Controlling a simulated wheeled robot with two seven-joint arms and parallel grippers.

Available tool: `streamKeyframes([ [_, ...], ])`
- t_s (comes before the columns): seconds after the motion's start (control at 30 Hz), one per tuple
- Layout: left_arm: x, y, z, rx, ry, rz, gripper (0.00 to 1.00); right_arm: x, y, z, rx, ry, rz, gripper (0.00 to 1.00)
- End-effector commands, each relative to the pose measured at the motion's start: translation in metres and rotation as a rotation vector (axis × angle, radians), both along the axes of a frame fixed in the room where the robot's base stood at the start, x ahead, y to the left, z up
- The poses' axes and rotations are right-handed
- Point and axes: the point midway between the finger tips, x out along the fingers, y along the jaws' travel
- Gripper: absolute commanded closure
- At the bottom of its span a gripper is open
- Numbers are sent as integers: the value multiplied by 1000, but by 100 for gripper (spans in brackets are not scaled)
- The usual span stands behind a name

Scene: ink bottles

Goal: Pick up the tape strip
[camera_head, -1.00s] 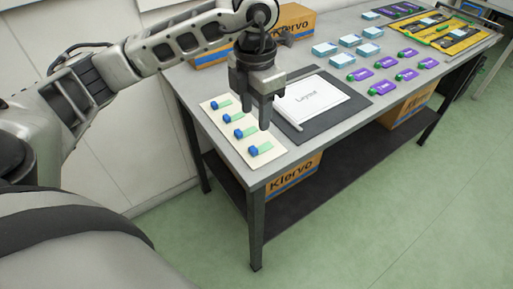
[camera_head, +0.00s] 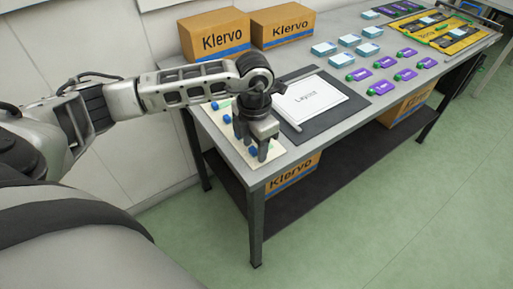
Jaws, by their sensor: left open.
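A cream card (camera_head: 205,117) lies at the near left end of the grey table, bearing several tape strips with blue ends. Two blue ends show clear of my arm, one at the card's far end (camera_head: 215,106) and one nearer (camera_head: 227,119). Another blue end (camera_head: 253,151) shows between the fingers of my left gripper (camera_head: 253,149). The gripper points down over the near part of the card, fingers apart. Whether the fingertips touch the card or a strip, I cannot tell. My gripper and wrist hide most of the nearer strips. My right gripper is out of view.
A dark mat (camera_head: 325,121) with a white labelled sheet (camera_head: 312,100) lies just right of the card. Two Klervo boxes (camera_head: 215,37) (camera_head: 283,26) stand at the back. Light blue blocks (camera_head: 341,59) and purple packets (camera_head: 382,88) lie farther right, beside a yellow tray (camera_head: 444,48).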

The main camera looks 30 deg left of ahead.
Motion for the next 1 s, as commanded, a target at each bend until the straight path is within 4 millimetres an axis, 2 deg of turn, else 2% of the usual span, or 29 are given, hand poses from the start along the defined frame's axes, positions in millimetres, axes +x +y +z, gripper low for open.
streamKeyframes([
  [0.07,0,0,0,0,0,0,55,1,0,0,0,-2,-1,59],
  [0.2,0,0,0,0,0,0,90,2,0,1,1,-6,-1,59],
  [0.67,1,0,5,0,-2,0,90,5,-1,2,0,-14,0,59],
  [0.87,2,0,28,-1,-7,-1,90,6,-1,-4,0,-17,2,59],
  [1.0,-12,-17,55,-2,-7,-7,90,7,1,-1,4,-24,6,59],
])
